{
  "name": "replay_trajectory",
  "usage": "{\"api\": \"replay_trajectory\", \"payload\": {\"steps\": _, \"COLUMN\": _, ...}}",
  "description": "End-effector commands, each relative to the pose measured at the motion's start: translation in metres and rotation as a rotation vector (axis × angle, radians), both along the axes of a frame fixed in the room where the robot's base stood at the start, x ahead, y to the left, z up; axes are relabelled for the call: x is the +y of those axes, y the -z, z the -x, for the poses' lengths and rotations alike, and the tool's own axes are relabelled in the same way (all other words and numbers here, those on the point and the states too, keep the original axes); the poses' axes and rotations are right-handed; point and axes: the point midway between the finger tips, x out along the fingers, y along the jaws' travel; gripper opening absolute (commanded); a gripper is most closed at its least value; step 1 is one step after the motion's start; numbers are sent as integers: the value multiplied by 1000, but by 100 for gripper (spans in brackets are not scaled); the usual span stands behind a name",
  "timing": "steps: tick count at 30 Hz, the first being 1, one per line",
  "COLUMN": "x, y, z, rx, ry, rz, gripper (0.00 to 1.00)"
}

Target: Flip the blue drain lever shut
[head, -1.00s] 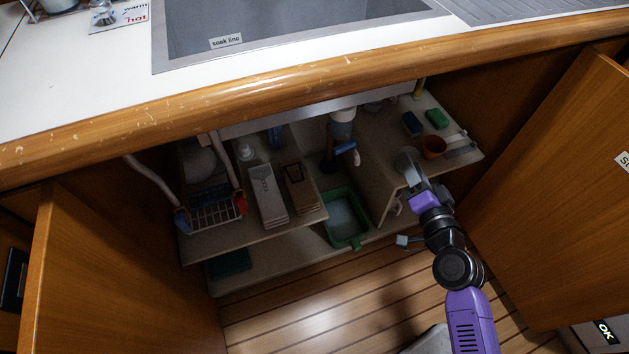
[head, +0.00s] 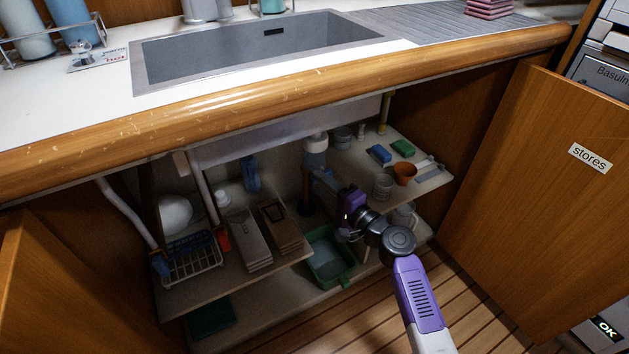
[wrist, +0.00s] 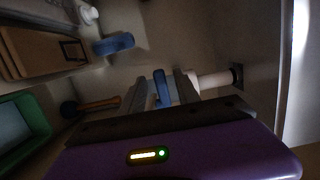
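In the wrist view the blue lever (wrist: 161,88) stands between the two grey fingers of my gripper (wrist: 162,91), with a gap showing on both sides. A pale pipe (wrist: 214,80) runs from beside the fingers to a dark fitting on the wall. In the head view my gripper (head: 325,181) reaches into the cabinet under the sink, just below the pale drain body (head: 315,153). The lever cannot be made out there behind the gripper. My gripper is open around the lever; contact cannot be told.
A green basin (head: 347,277) lies below my gripper. A brown-handled plunger (head: 305,196) stands close to its left. Boxes (head: 249,240) and a wire basket (head: 192,262) fill the left shelf. Cups, including a terracotta pot (head: 404,172), stand on the right shelf. The doors are open.

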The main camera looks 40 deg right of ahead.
Motion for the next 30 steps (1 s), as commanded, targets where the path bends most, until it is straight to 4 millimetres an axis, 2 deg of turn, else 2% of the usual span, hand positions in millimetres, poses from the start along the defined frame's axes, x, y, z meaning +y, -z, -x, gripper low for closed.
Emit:
{"api": "replay_trajectory", "payload": {"steps": 6, "x": -2, "y": 0, "z": -24, "rx": 0, "ry": 0, "rz": 2, "gripper": 38}}
{"api": "replay_trajectory", "payload": {"steps": 16, "x": -2, "y": 1, "z": -28, "rx": 1, "ry": 0, "rz": 2, "gripper": 38}}
{"api": "replay_trajectory", "payload": {"steps": 17, "x": -2, "y": 1, "z": -28, "rx": 1, "ry": 0, "rz": 2, "gripper": 36}}
{"api": "replay_trajectory", "payload": {"steps": 21, "x": -2, "y": 0, "z": -28, "rx": 1, "ry": 0, "rz": 2, "gripper": 9}}
{"api": "replay_trajectory", "payload": {"steps": 23, "x": -2, "y": 0, "z": -28, "rx": 1, "ry": 0, "rz": 2, "gripper": 0}}
{"api": "replay_trajectory", "payload": {"steps": 30, "x": -1, "y": 1, "z": -28, "rx": 2, "ry": 10, "rz": 1, "gripper": 0}}
